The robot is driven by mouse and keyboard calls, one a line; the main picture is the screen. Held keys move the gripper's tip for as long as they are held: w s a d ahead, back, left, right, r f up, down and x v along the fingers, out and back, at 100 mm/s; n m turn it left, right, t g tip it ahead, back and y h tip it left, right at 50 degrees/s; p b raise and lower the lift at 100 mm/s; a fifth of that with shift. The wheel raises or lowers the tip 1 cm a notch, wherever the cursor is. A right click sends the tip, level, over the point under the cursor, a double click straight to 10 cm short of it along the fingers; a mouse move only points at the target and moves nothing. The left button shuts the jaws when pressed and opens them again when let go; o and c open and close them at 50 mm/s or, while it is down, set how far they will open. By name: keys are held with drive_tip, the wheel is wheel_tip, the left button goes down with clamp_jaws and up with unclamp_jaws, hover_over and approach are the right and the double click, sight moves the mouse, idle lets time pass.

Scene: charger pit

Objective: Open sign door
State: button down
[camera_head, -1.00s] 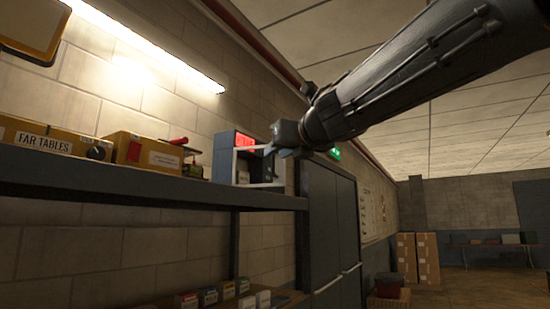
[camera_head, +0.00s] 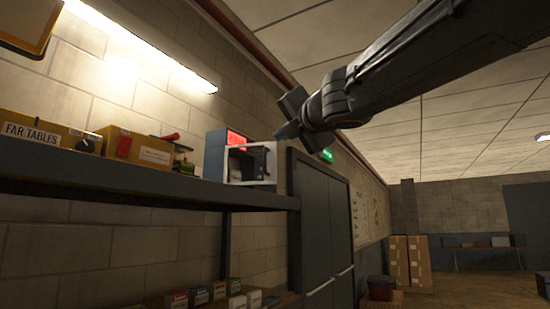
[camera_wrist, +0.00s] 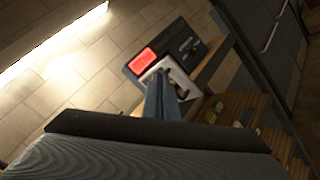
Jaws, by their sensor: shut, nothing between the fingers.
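The sign is a small dark box with a lit red panel (camera_head: 237,138), standing on the shelf toward its right end. A white-framed door (camera_head: 226,166) is at its front, around a dark area with a black part. I cannot tell how far the door stands open. In the wrist view the red panel (camera_wrist: 143,61) and white frame (camera_wrist: 152,73) show beyond my fingers, which hide part of the frame. My gripper (camera_head: 283,131) is shut and empty, just above and right of the sign in the head view. Whether it touches the door is unclear.
The shelf (camera_head: 130,192) carries yellow boxes (camera_head: 55,140) and small tools left of the sign. A lower shelf holds several small boxes (camera_head: 220,290). Tall grey cabinet doors (camera_head: 320,215) stand to the right. A lamp (camera_head: 140,45) runs along the wall above.

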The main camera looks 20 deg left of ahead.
sight(273, 154)
drive_tip(key=w+d+f+m+t+h+b, duration=0.1)
drive_tip(key=d+m+h+b, duration=0.25)
drive_tip(key=m, duration=2.55)
drive_tip(key=w+a+m, duration=0.1)
drive_tip(key=a+m, duration=0.1)
drive_tip(key=m, duration=0.3)
drive_tip(key=w+a+f+m+g+y, duration=0.1)
drive_tip(key=w+a+m, duration=0.1)
drive_tip(key=m, duration=0.3)
drive_tip(key=w+a+f+m+g+y+p, duration=0.1)
drive_tip(key=a+m, duration=0.2)
drive_tip(key=m, duration=0.1)
drive_tip(key=shift+w+a+f+m+y, duration=0.15)
drive_tip(key=shift+w+a+m+y, duration=0.15)
drive_tip(key=shift+a+m, duration=0.1)
drive_tip(key=shift+s+a, duration=0.1)
drive_tip(key=shift+a, duration=0.05)
